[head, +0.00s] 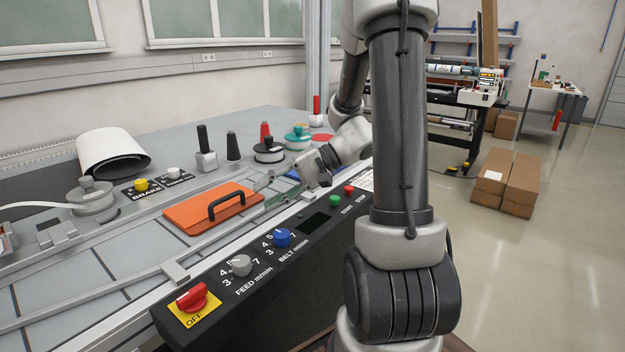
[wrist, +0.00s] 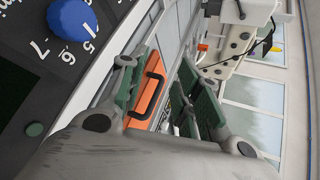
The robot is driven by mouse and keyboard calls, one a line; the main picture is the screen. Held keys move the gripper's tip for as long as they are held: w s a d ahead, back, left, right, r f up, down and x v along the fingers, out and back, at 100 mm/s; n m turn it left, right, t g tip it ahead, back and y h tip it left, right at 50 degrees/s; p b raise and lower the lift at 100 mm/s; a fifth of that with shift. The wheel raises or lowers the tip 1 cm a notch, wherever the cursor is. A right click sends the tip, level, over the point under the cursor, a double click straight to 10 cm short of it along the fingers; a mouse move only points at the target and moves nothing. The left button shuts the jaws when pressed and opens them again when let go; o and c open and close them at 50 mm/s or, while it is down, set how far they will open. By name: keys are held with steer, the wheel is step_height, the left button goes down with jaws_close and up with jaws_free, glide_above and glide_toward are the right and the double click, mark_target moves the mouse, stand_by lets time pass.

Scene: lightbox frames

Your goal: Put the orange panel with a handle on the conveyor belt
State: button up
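The orange panel (head: 190,213) lies flat on the machine bed in the head view, with a black arched handle (head: 226,203) on top. The grey belt surface with dark lines (head: 75,268) stretches to the left of and in front of the panel. My gripper (head: 268,188) is just right of the panel, low and pointing left toward the handle. In the wrist view, the panel (wrist: 143,109) and handle (wrist: 152,95) show beyond and between the green-padded fingers (wrist: 158,66). The fingers are apart, with nothing held. My forearm hides part of the machine's right side.
A control strip with a red switch (head: 192,298), grey knob (head: 240,265) and blue knob (head: 282,237) runs along the front. Behind the panel stand a grey-based black handle (head: 206,158), spools (head: 268,152) and a white roll (head: 106,150). The belt to the left looks clear.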

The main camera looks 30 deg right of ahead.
steer(key=s+a+r+n+g+h, duration=0.1)
steer(key=s+r+n+g+h, duration=0.15)
steer(key=s, duration=0.55)
steer(key=s+d+r+n+t+h, duration=0.3)
steer(key=s+d+r+h, duration=0.2)
steer(key=s+d+h, duration=0.3)
steer(key=shift+d+r+n+h, duration=0.35)
steer(key=shift+r+h, duration=0.05)
steer(key=shift+h, duration=0.55)
steer(key=shift+c, duration=0.2)
stand_by(0.6)
